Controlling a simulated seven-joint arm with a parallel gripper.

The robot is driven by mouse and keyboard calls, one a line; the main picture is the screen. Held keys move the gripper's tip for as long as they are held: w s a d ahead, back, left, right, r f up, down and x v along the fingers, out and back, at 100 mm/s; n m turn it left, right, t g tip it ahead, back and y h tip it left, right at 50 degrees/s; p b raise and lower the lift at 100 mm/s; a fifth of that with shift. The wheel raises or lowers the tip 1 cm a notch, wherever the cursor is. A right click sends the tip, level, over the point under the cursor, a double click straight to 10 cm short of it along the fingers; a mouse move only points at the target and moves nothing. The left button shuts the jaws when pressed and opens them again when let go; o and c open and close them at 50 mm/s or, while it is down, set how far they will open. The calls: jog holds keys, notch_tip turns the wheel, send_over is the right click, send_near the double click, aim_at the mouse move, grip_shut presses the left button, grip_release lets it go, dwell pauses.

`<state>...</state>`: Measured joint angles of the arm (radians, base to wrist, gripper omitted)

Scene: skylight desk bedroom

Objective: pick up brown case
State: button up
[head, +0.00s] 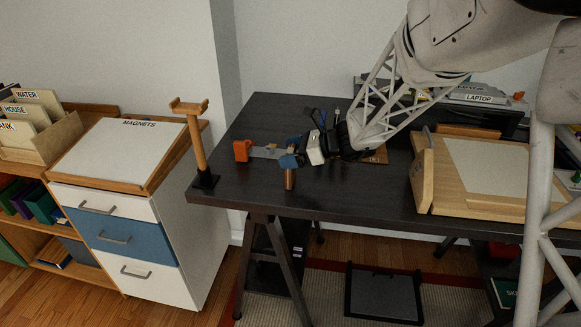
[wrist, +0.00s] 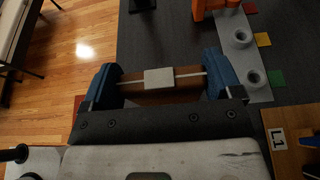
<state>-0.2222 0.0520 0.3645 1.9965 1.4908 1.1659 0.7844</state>
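The brown case (wrist: 185,93) lies between the blue fingertips of my gripper (wrist: 158,78) in the wrist view. It has a pale grey patch in the middle, and its two ends appear to touch both fingers. In the head view my gripper (head: 289,160) is over the front left part of the black desk. A narrow brown end of the case (head: 290,180) shows just below the fingers. The rest of it is hidden by the gripper. I cannot tell whether the case touches the desk top.
An orange-ended grey tool or stand (head: 243,150) is close beside my gripper on the black desk (head: 340,196). A wooden post (head: 196,140) stands at the desk's left corner. A wooden slanted board (head: 490,170) is at the right. A white drawer cabinet (head: 130,230) stands left.

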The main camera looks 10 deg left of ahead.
jog(key=c, duration=0.3)
jog(key=shift+r, duration=0.7)
notch_tip(320, 180, up, 2)
jog(key=shift+r, duration=0.1)
jog(key=s+d, duration=0.3)
jog(key=s, duration=0.4)
jog(key=s+d+r, duration=0.1)
jog(key=s+d, duration=0.3)
jog(key=s, duration=0.3)
jog(key=shift+s+r, duration=0.2)
